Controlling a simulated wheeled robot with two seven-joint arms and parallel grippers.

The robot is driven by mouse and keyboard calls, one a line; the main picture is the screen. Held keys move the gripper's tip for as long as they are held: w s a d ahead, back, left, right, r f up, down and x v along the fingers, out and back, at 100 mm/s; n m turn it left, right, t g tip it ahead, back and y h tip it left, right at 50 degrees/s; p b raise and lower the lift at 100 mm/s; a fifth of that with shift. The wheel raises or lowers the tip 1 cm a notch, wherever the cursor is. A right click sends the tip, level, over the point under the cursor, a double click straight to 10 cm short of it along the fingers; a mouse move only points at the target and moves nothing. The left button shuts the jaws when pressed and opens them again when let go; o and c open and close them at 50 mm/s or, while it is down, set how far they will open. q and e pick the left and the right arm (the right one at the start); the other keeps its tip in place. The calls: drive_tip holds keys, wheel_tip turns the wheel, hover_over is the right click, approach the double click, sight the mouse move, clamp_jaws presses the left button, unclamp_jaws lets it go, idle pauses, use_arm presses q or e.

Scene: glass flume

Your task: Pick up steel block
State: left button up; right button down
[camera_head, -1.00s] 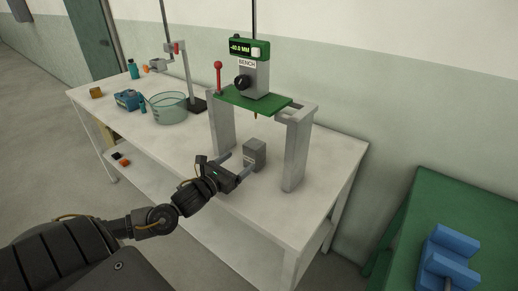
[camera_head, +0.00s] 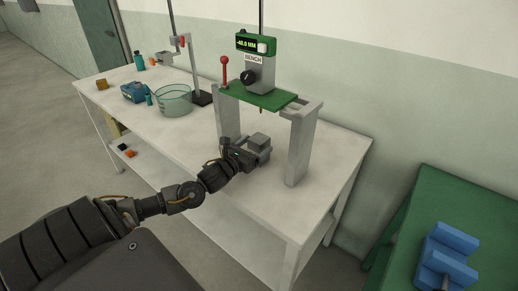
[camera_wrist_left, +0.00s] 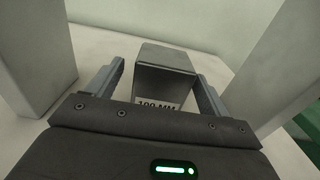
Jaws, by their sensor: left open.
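The steel block (camera_head: 261,141) is a small grey block standing on the white bench (camera_head: 200,147), beneath the green plate of the bench gauge. My left gripper (camera_head: 258,150) reaches it from the front left and partly covers it. In the left wrist view the block (camera_wrist_left: 166,72) stands between the two open fingers (camera_wrist_left: 158,88), with a label reading "100 MM" low on its near face. A gap shows on each side of the block. My right gripper is in neither view.
Grey gauge legs (camera_head: 299,150) stand on both sides of the block, close to my left gripper. The gauge head (camera_head: 257,68) reads -40.0 MM above the green plate (camera_head: 257,97). A green table (camera_head: 420,215) is at right.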

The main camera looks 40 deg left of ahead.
sight(262, 140)
use_arm(q)
drive_tip(key=w, duration=0.4)
drive_tip(key=shift+d+p, duration=0.1)
drive_tip(key=shift+p, duration=0.3)
drive_tip(key=shift+s, duration=0.1)
clamp_jaws()
drive_tip(key=shift+r, duration=0.2)
